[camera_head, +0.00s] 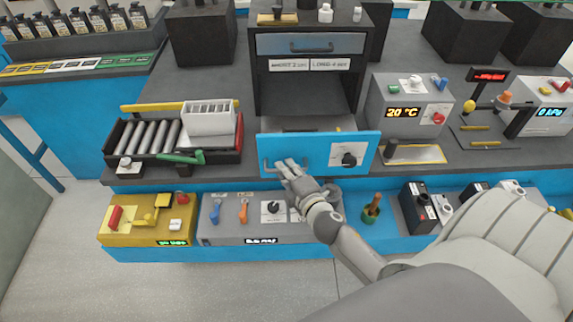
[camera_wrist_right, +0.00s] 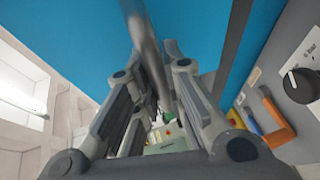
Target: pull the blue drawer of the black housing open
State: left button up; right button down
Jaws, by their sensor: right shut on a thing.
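The black housing (camera_head: 262,85) stands on the dark bench in the middle of the head view. Its blue drawer (camera_head: 320,149) is low in the housing, and its front stands out toward me with part of the inside visible behind the top edge. My right gripper (camera_head: 287,166) is at the left part of the drawer front, shut on the drawer handle. In the right wrist view the gripper's fingers (camera_wrist_right: 172,62) close around the grey handle bar (camera_wrist_right: 146,45) before the blue front (camera_wrist_right: 70,40). My left gripper is not in view.
A roller tray (camera_head: 125,168) with a white rack stands left of the drawer. A grey 20 °C box (camera_head: 408,100) stands right of it. Below are a yellow box (camera_head: 130,222) and a grey control panel (camera_head: 230,228). Clear floor lies in front.

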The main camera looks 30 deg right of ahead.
jog(key=c, duration=1.8)
grip_release()
jog(key=shift+o, duration=0.2)
jog(key=shift+s+a, duration=0.1)
jog(key=shift+s, duration=0.25)
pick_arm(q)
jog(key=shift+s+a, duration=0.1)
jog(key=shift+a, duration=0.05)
pick_arm(e)
jog(key=v, duration=1.1)
jog(key=shift+s, duration=0.15)
